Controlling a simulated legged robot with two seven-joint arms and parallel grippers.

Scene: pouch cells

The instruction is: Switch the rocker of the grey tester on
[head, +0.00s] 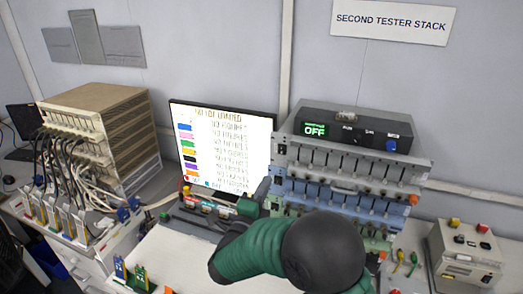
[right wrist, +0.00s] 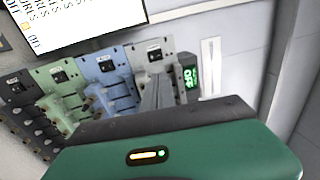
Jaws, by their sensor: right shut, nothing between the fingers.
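The grey tester (head: 345,163) is the upper of the slotted units in the stack, above a blue tester (head: 340,194) and a green one. Its small black rocker (head: 281,146) is at the left end of its front. In the right wrist view the rocker (right wrist: 154,54) sits just beyond the fingertips; its position is too small to read. My right gripper (head: 265,184) is shut and empty, left of the stack. In the right wrist view its fingers (right wrist: 157,82) point at the grey tester's rocker end; contact cannot be told. My left gripper is not in view.
A dark box (head: 350,130) with a green "OFF" display tops the stack. A lit monitor (head: 222,145) stands left of it. A cabled rack (head: 105,130) is farther left. A control box (head: 465,255) stands right. My right arm hides part of the bench.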

